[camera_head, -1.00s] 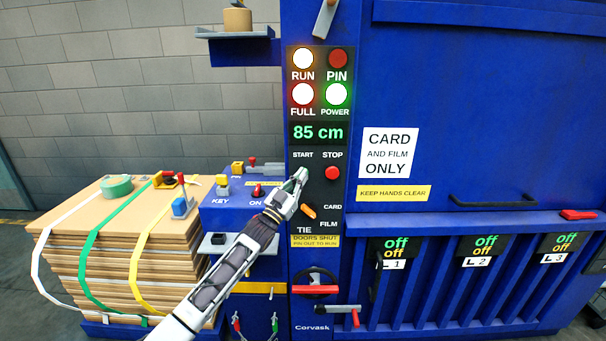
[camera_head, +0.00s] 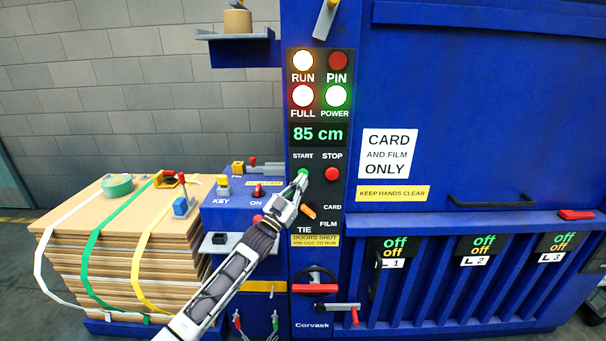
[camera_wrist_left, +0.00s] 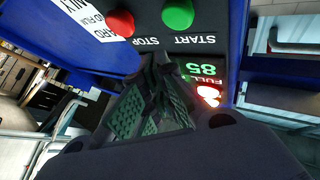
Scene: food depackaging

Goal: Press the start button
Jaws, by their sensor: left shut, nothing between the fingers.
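The green start button (camera_head: 303,173) sits under the START label on the dark control panel of the blue machine. My right gripper is not in view.
The red stop button (camera_head: 332,174) is just right of the start button. An orange selector (camera_head: 308,211) sits below, close to my gripper. RUN, FULL and POWER lamps are lit; the display (camera_head: 318,134) reads 85 cm. A strapped cardboard stack (camera_head: 130,265) stands left.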

